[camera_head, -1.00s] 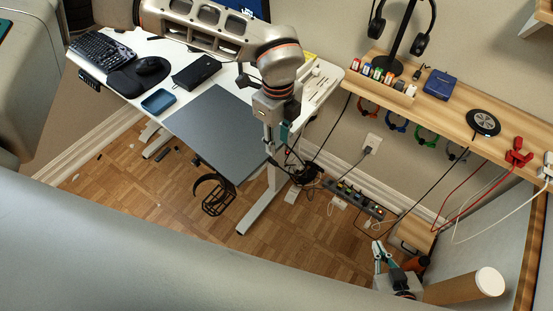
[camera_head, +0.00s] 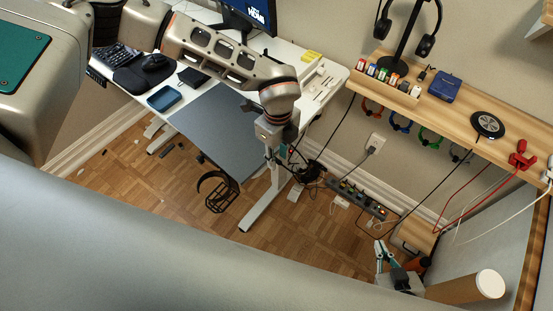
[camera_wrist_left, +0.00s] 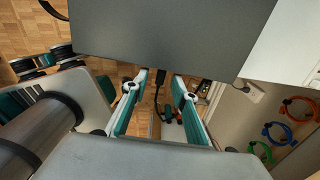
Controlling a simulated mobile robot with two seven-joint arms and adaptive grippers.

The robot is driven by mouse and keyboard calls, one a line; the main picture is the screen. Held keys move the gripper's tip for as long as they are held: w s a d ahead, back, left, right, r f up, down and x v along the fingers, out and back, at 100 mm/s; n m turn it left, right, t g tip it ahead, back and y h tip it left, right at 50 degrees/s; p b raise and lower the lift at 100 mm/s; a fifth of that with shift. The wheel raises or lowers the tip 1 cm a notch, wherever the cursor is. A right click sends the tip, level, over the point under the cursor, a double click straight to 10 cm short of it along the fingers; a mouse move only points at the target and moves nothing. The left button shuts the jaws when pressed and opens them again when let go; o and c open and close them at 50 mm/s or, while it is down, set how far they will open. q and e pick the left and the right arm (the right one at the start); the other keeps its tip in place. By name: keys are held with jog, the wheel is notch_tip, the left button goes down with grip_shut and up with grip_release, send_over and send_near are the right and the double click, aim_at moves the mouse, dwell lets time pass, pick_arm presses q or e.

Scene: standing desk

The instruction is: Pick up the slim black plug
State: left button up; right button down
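A slim black plug (camera_wrist_left: 160,77) on a thin black cable shows in the left wrist view, just below the edge of the dark desk panel. My left gripper (camera_wrist_left: 160,82) is open, with one finger on each side of the plug and a visible gap to each. In the head view my left gripper (camera_head: 275,158) points down by the right edge of the grey panel, close to dark hanging cables; the plug cannot be made out there.
The white desk (camera_head: 320,85) with its grey mat (camera_head: 215,125) lies beside my left arm. A power strip (camera_head: 356,199) is near the wall, below a wall outlet (camera_head: 375,142). A wooden shelf (camera_head: 455,115) is at right. A black wire basket (camera_head: 218,192) hangs under the desk.

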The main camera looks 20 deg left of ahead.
aim_at(280, 162)
pick_arm(q)
grip_shut()
jog(key=shift+r, duration=0.1)
jog(key=shift+w+r, duration=0.1)
jog(key=shift+r, duration=0.45)
notch_tip(280, 162, up, 19)
jog(key=shift+b, duration=0.3)
jog(key=shift+s+d+f, duration=0.1)
jog(key=shift+s+d, duration=0.1)
jog(key=shift+d, duration=0.2)
jog(key=shift+s+d+f+b, duration=0.1)
jog(key=shift+s+d+b, duration=0.25)
jog(key=shift+d+b, duration=0.3)
jog(key=shift+s+d, duration=0.1)
jog(key=shift+d, duration=0.15)
jog(key=shift+s+d, duration=0.15)
jog(key=shift+d, duration=0.1)
